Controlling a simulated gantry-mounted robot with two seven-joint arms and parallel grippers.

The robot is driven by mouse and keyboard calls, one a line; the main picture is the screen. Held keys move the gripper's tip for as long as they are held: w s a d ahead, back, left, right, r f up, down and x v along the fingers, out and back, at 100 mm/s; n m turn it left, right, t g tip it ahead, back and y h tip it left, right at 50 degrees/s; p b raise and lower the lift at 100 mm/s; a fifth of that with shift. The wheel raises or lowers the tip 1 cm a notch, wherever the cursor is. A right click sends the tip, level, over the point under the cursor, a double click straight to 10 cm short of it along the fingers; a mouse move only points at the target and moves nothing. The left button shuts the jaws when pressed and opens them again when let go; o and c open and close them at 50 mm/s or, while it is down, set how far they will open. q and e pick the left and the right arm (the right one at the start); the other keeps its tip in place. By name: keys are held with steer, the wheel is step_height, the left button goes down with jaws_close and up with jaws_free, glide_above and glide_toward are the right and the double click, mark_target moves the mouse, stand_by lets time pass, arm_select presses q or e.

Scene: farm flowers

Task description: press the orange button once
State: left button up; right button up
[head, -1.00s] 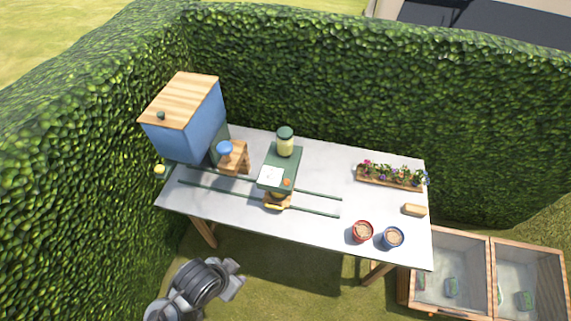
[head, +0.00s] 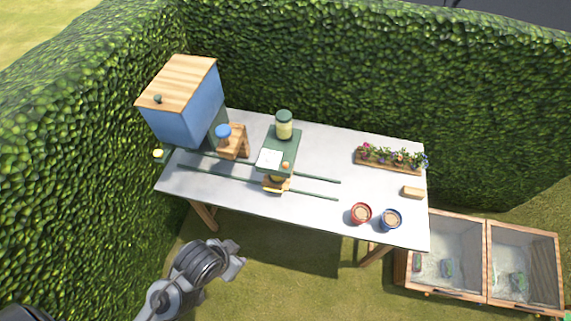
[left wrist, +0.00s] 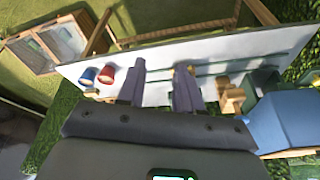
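The orange button (head: 286,165) is a small round spot on the front right of a green machine (head: 292,142) in the head view. A white card lies beside the button, and a jar with a dark green lid (head: 284,125) stands at the machine's back. My left gripper (head: 241,256) is in front of the table's front edge, well apart from the button. In the left wrist view its two fingers (left wrist: 160,88) are spread with nothing held between them. The button cannot be made out in that view. My right gripper is not in view.
A blue box with a wooden lid (head: 185,105) and a wooden stand with a blue knob (head: 233,143) are left of the machine. Dark rails (head: 315,180) run along the table. Red (head: 361,213) and blue (head: 390,219) pots stand front right, a flower planter (head: 390,160) behind. Hedges enclose the back and left.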

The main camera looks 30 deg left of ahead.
arm_select(q)
jaws_close()
stand_by(1.6)
